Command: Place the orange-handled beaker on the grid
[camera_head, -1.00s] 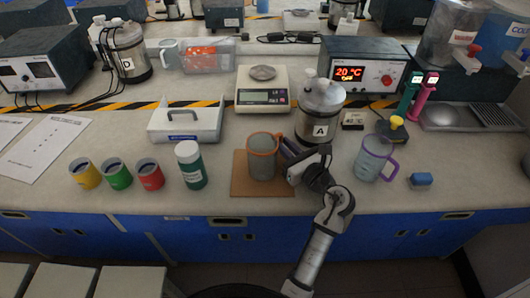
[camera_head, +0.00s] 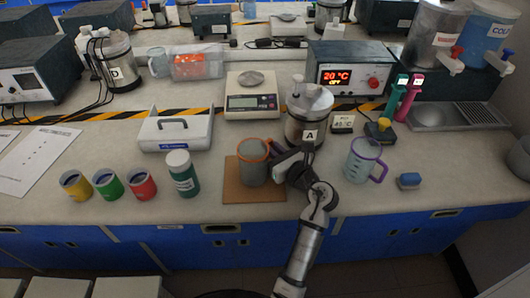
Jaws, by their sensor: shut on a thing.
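The orange-handled beaker (camera_head: 253,168) is grey with an orange rim and handle. It stands upright over a brown square mat (camera_head: 238,193) near the front of the bench; I cannot tell if it touches the mat. My gripper (camera_head: 276,154) is at the beaker's right side, shut on its handle, which is mostly hidden by the fingers. A dark slatted grid (camera_head: 487,113) lies beside the metal sink basin at the far right of the bench.
A purple-handled beaker (camera_head: 364,160) and a blue block (camera_head: 409,181) stand right of my arm. Canister A (camera_head: 308,116) is close behind my gripper. Tall dispensers (camera_head: 436,35) rise behind the sink.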

